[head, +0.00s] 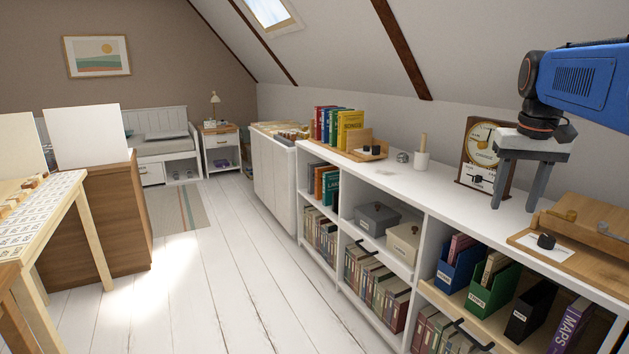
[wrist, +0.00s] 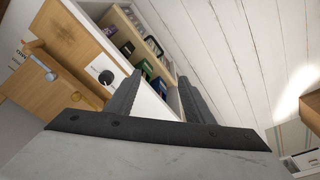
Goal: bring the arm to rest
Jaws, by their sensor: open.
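My gripper (head: 516,184) hangs from my blue arm at the right of the head view, fingers pointing down and spread apart. Nothing is between the fingers. It appears over the white shelf top (head: 443,182), in front of or beside the clock-like dial (head: 484,150); I cannot tell how far above the surface it is. In the wrist view the two dark fingers (wrist: 158,95) stand apart, with the shelf front and the white plank floor beyond them.
A wooden stand (head: 584,232) with a white card and a black knob (head: 546,241) sits right of my gripper. A pestle and mortar (head: 421,158), a small metal object (head: 402,157) and a book rack (head: 351,146) stand farther along. The plank floor (head: 230,270) is clear.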

